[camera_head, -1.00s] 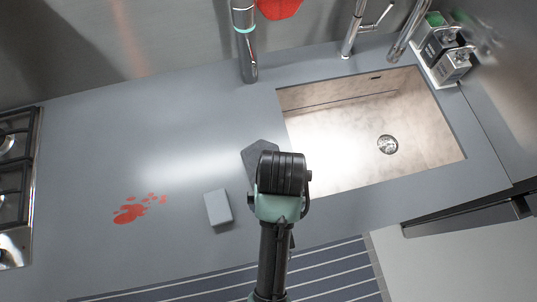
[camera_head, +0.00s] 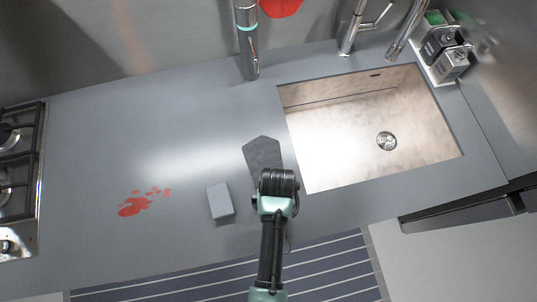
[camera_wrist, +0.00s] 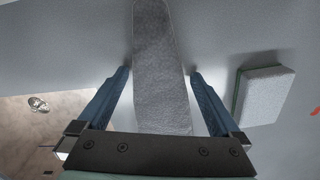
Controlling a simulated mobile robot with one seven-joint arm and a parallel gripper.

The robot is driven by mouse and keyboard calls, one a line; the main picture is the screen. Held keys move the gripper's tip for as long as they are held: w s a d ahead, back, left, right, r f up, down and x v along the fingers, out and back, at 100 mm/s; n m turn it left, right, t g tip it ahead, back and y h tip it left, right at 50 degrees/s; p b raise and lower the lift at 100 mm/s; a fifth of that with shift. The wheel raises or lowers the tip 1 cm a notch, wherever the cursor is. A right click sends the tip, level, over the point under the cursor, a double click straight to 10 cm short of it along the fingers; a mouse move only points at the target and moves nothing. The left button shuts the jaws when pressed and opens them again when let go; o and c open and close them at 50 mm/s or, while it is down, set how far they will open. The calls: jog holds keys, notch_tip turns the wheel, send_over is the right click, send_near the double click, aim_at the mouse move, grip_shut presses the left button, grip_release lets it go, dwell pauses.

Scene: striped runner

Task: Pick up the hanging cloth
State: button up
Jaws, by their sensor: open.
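A dark grey cloth (camera_head: 262,152) lies flat on the counter, just left of the sink; my arm covers part of it in the head view. In the wrist view the cloth (camera_wrist: 160,70) is a long strip running from the top edge down between my fingers. My gripper (camera_wrist: 158,73) is open, with one blue finger on each side of the strip. I see no finger closed on it. Whether the fingertips touch the counter is unclear. The lower end of the cloth is hidden behind the gripper's base.
A grey sponge block (camera_head: 220,202) lies left of my arm, also at the right in the wrist view (camera_wrist: 266,92). A red stain (camera_head: 135,205) is further left. The sink (camera_head: 370,130) is at right, a stove (camera_head: 15,190) at far left. Bottles (camera_head: 445,55) stand behind the sink.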

jog(key=shift+f, duration=0.1)
jog(key=c, duration=1.2)
jog(key=shift+o, duration=0.2)
